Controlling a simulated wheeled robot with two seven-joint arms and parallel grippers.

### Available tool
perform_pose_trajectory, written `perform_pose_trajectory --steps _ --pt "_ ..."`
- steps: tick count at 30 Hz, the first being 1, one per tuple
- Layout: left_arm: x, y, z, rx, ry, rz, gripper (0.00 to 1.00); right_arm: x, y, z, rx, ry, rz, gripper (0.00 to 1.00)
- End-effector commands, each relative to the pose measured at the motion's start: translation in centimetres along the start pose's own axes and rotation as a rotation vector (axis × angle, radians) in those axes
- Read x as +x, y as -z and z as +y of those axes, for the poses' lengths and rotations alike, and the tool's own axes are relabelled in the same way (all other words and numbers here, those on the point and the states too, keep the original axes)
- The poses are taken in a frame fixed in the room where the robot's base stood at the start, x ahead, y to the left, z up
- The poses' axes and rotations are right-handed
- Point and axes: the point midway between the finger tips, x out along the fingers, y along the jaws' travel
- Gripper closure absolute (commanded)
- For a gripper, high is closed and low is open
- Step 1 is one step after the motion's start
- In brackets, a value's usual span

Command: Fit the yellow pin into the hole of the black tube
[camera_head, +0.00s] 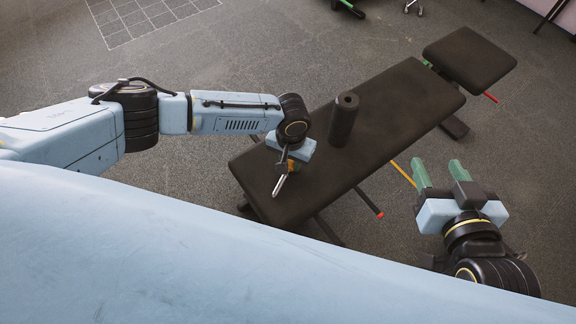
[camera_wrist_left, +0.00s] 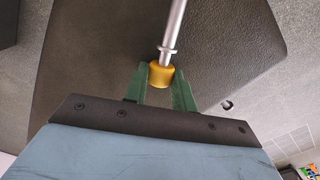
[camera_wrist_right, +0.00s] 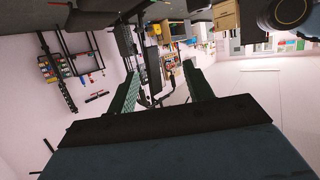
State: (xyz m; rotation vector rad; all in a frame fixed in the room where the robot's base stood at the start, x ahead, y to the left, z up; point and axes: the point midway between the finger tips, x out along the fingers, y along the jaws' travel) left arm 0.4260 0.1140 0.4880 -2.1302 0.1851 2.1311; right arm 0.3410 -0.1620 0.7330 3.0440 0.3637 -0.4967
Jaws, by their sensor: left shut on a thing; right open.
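The black tube (camera_head: 342,124) stands upright on the black padded bench, and the dark hole in its top faces up. My left gripper (camera_head: 287,166) is shut on the yellow pin and holds it left of and nearer than the tube, apart from it. In the left wrist view the green fingers of my left gripper (camera_wrist_left: 160,78) grip the yellow head of the pin (camera_wrist_left: 161,74). Its silver shaft with a small collar runs away from the fingers. In the head view the shaft points down and left. My right gripper (camera_head: 438,170) is open and empty, right of the bench.
The bench pad (camera_head: 400,100) runs diagonally and is clear around the tube. A separate headrest pad (camera_head: 470,58) is at its far end. A red-tipped bar (camera_head: 379,214) sticks out from the bench's near side. Open grey floor (camera_head: 270,40) surrounds it.

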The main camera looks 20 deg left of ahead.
Motion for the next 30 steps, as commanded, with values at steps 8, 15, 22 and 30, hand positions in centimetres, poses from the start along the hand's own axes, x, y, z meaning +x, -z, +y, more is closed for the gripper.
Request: perform_pose_trajectory --steps 8,15,22,30 --pt "-0.7 0.0 0.0 0.000 -0.001 0.001 0.99 -0.3 -1.2 0.4 0.000 -0.009 -0.080 0.49" --pt "-2.4 0.0 0.0 0.000 -0.001 0.000 0.99 -1.6 -4.7 1.1 0.001 -0.027 -0.299 0.49" --pt "-4.8 0.0 0.0 0.000 -0.002 0.000 0.99 -5.0 -9.4 2.0 0.010 -0.054 -0.619 0.49" --pt "-8.3 0.0 0.0 0.000 0.000 0.001 0.99 -9.6 -14.2 3.1 0.022 -0.084 -0.961 0.49"
